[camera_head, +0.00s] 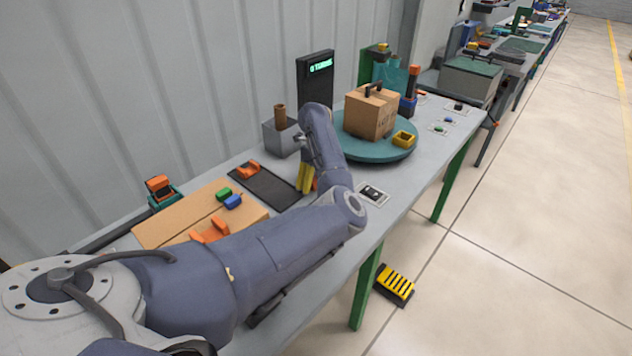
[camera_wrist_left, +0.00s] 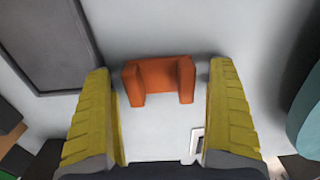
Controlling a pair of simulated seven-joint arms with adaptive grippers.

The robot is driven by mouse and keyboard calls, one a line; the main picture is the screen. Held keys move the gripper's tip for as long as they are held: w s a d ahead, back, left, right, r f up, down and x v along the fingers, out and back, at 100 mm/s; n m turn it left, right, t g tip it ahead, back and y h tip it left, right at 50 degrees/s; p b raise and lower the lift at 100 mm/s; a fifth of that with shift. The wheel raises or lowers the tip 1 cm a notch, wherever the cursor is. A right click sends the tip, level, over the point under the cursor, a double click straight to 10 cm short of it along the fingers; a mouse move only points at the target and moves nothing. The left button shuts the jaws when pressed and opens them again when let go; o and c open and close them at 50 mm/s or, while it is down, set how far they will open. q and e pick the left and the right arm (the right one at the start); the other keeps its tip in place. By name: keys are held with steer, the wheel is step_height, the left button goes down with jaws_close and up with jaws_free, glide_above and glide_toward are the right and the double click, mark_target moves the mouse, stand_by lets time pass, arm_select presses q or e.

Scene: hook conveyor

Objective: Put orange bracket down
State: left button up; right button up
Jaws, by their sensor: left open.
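My left gripper (camera_head: 306,178) has yellow ridged fingers and points down over the grey table (camera_head: 270,222), between the dark mat and the round teal turntable. It is open. In the left wrist view an orange U-shaped bracket (camera_wrist_left: 158,66) appears to rest on the grey table top between the two fingertips, with a gap on each side. In the head view only a sliver of this bracket (camera_head: 315,184) shows beside the fingers; the rest is hidden. My right gripper is not in view.
The dark mat (camera_head: 272,190) holds another orange bracket (camera_head: 248,170). A cardboard sheet (camera_head: 165,230) holds green, blue and orange pieces. The teal turntable (camera_head: 375,153) carries a cardboard box (camera_head: 370,115) and a yellow piece (camera_head: 404,139). A grey bin (camera_head: 280,138) stands behind. A printed card (camera_head: 373,194) lies nearby.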

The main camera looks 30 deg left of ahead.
arm_select(q)
steer(key=c, duration=1.3)
steer(key=shift+o, duration=0.2)
steer(key=shift+r, duration=0.15)
